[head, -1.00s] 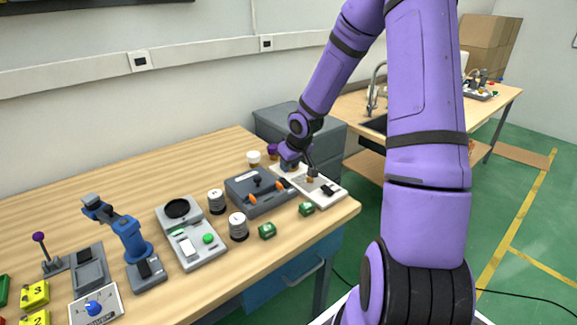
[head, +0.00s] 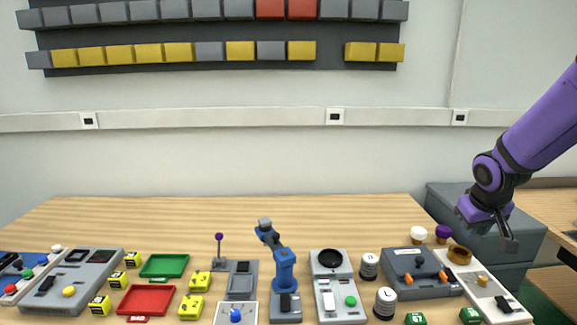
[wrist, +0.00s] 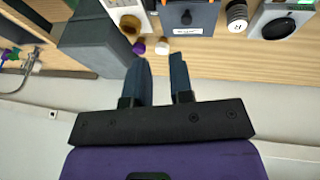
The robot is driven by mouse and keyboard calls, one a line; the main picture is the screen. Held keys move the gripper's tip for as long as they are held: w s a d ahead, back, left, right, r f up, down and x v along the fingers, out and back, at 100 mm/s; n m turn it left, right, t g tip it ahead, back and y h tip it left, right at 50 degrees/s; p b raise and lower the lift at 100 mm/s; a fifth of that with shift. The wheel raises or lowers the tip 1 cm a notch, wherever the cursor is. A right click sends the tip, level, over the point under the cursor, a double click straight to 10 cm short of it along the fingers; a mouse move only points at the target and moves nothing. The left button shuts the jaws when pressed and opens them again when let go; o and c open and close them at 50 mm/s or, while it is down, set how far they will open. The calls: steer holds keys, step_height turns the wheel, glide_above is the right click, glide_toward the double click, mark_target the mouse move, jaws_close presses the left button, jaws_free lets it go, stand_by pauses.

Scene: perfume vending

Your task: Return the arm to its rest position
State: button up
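My purple arm (head: 545,120) reaches in from the right in the head view. My gripper (head: 507,237) hangs in the air over the right end of the wooden table (head: 330,215), above a white panel (head: 480,285) with a brown ring. In the wrist view my gripper (wrist: 160,58) shows two dark fingers with a gap between them and nothing held. The table edge, a purple knob (wrist: 139,47) and a white knob (wrist: 162,47) show beyond the fingertips.
A grey cabinet (head: 450,200) stands behind the table's right end, close to my gripper. A dark grey control box (head: 418,270), black-and-white cylinders and a blue toy-like arm (head: 284,268) stand to its left. Red (head: 146,299) and green trays lie further left. The back of the table is clear.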

steer(key=s+a+r, duration=0.4)
steer(key=s+r, duration=0.1)
steer(key=s, duration=0.3)
steer(key=s+a+r+y, duration=0.1)
steer(key=s+a+r, duration=0.3)
steer(key=s, duration=0.4)
steer(key=s+a+r+t+y, duration=0.1)
steer(key=s+a+r, duration=0.2)
steer(key=s+r, duration=0.3)
steer(key=shift+s+a+m, duration=0.3)
steer(key=shift+s+a, duration=0.1)
steer(key=shift+s, duration=0.55)
steer(key=shift+r, duration=0.1)
